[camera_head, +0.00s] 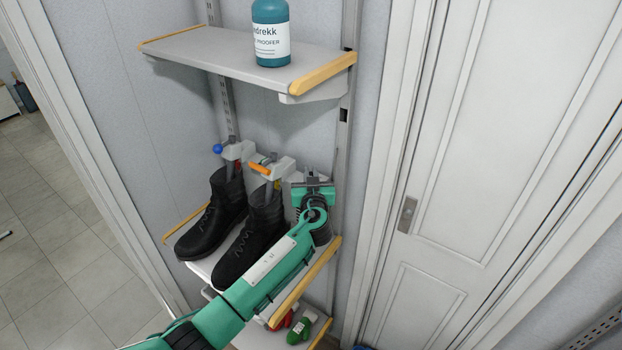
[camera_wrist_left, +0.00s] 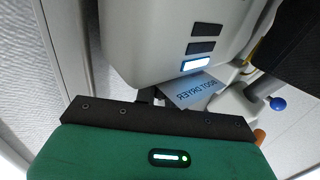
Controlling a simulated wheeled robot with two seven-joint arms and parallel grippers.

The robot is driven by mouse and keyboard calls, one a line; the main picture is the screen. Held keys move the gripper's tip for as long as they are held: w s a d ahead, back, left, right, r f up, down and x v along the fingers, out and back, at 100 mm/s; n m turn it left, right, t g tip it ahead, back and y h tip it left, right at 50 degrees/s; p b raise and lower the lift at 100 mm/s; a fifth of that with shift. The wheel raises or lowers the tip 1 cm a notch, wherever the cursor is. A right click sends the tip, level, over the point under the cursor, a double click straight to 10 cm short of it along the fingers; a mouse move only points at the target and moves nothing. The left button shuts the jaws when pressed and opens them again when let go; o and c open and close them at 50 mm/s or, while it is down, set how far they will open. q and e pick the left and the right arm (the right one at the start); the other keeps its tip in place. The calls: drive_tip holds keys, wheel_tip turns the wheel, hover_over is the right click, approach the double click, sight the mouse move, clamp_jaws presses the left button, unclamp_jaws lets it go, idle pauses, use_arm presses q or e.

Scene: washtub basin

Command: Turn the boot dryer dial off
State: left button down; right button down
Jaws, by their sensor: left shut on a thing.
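The boot dryer (camera_head: 296,178) stands on the middle shelf against the wall, partly behind my left arm. In the left wrist view its pale housing (camera_wrist_left: 150,45) fills the top, with several small windows, the lowest lit, beside a blue "BOOT DRYER" label (camera_wrist_left: 194,91). My left gripper (camera_head: 318,187) is at the right end of the dryer, at its front. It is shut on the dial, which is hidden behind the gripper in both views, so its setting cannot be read. The gripper's fingertips show only slightly in the left wrist view (camera_wrist_left: 149,97). My right gripper is not in view.
A teal bottle (camera_head: 271,35) stands on the upper shelf (camera_head: 215,52). A white door (camera_head: 450,150) is at right.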

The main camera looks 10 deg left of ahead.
use_arm(q)
drive_tip(key=shift+f+m+h+b, duration=0.15)
drive_tip(key=shift+m+h+b, duration=0.55)
drive_tip(key=shift+h, duration=0.5)
drive_tip(key=m+h, duration=0.1)
drive_tip(key=h, duration=0.1)
drive_tip(key=shift+r+m+t+h+p, duration=0.25)
drive_tip(key=shift+m+t+h+p, duration=0.05)
drive_tip(key=shift+m, duration=0.1)
drive_tip(key=m+h+p, duration=0.1)
drive_tip(key=m+h, duration=0.1)
drive_tip(key=h, duration=0.1)
drive_tip(key=shift+r+h+p, duration=0.15)
drive_tip(key=shift+h+p, duration=0.25)
drive_tip(key=shift+m+g+h+p, duration=0.6)
drive_tip(key=shift+m+h+p, duration=0.2)
drive_tip(key=shift+m+h, duration=0.4)
drive_tip(key=shift+h, duration=0.3)
drive_tip(key=shift+d+f, duration=0.1)
drive_tip(key=shift+f, duration=0.1)
drive_tip(key=c, duration=1.5)
unclamp_jaws()
